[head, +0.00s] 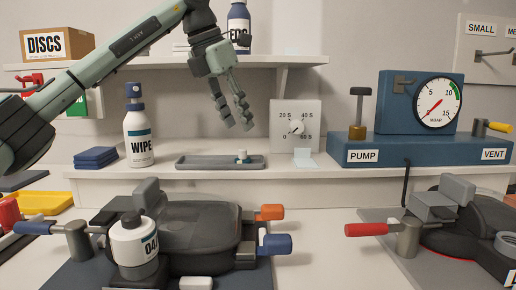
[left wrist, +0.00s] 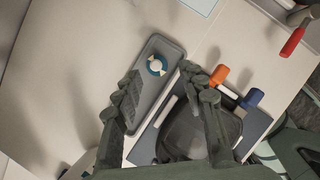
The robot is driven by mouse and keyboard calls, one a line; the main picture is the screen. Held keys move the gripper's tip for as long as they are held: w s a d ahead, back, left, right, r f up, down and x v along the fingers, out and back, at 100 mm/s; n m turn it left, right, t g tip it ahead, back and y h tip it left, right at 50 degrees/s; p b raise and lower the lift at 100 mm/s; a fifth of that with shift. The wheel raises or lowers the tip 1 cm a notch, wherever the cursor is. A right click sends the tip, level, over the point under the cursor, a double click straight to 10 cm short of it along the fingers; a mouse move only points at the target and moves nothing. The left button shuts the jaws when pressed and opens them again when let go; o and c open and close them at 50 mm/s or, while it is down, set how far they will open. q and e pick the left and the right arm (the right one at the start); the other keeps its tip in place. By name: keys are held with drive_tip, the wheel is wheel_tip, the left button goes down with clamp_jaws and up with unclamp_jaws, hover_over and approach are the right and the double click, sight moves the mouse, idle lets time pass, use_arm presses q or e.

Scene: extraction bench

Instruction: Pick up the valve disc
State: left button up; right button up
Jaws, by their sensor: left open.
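The valve disc (head: 241,156), small, round, white and teal, sits on the grey tray (head: 196,162) on the shelf in the head view. In the left wrist view the disc (left wrist: 157,66) shows as a teal ring with a white centre, near the far end of the tray (left wrist: 150,107). My left gripper (head: 239,123) is open and empty above the tray, with its fingers pointing down. In the left wrist view its fingertips (left wrist: 160,73) are spread to either side of the disc, still above it. My right gripper is not in view.
Behind the tray stands a timer box (head: 295,122) with a dial. A wipe bottle (head: 138,138) and folded blue cloths (head: 97,157) stand to the left. The blue pump unit (head: 420,148) is to the right. A dark vessel (head: 200,235) with orange and blue handles is below in front.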

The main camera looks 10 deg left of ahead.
sight(242, 149)
use_arm(q)
drive_tip(key=shift+w+a+f, duration=0.1)
drive_tip(key=shift+w+f, duration=0.1)
drive_tip(key=shift+f, duration=0.6)
drive_tip(key=shift+w+f, duration=0.15)
drive_tip(key=shift+f, duration=0.6)
drive_tip(key=x, duration=0.4)
drive_tip(key=shift+a+f, duration=0.15)
drive_tip(key=shift+a, duration=0.05)
drive_tip(key=c, duration=0.9)
